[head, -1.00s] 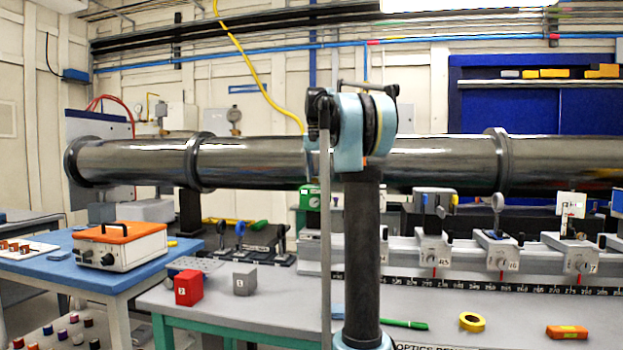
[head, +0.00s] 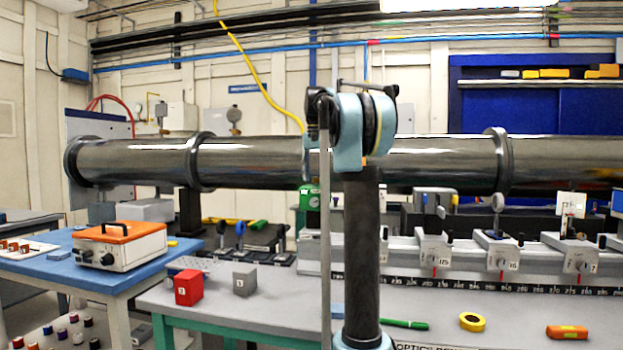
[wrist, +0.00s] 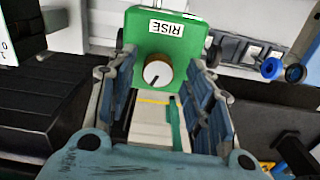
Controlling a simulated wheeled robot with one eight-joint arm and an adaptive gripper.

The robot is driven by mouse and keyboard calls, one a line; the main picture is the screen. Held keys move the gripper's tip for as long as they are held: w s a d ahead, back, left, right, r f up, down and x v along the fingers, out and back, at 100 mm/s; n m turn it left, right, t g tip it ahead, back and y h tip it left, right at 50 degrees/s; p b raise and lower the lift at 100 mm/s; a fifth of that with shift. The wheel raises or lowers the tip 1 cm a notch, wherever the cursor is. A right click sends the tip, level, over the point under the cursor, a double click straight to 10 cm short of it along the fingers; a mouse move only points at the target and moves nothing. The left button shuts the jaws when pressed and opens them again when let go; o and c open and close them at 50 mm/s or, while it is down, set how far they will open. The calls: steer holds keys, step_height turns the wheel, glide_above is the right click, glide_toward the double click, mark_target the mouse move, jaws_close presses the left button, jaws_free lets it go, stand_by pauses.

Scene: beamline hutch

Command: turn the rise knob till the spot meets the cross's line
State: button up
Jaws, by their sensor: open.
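The rise knob (wrist: 157,73), a round knob with a pale face, a dark pointer mark and a brown rim, sits on the front of a green box (wrist: 192,42) labelled RISE. My gripper (wrist: 160,68) is open in the wrist view, with one finger on each side of the knob and a gap to it on both sides. The green box also shows in the head view (head: 310,198), partly behind my arm, and its knob is not clear there. A pale upright card (head: 573,204) stands on the rail at the right. I cannot make out a spot or cross on it.
A long steel pipe (head: 260,160) runs across behind my arm. Several carriages stand on the rail (head: 460,265) to the right. A red block (head: 188,288), a grey block (head: 245,282) and a yellow tape roll (head: 472,321) lie on the bench.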

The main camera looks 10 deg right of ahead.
step_height(320, 180, up, 12)
steer(key=shift+f, duration=0.15)
stand_by(0.4)
steer(key=shift+w, duration=0.1)
stand_by(0.4)
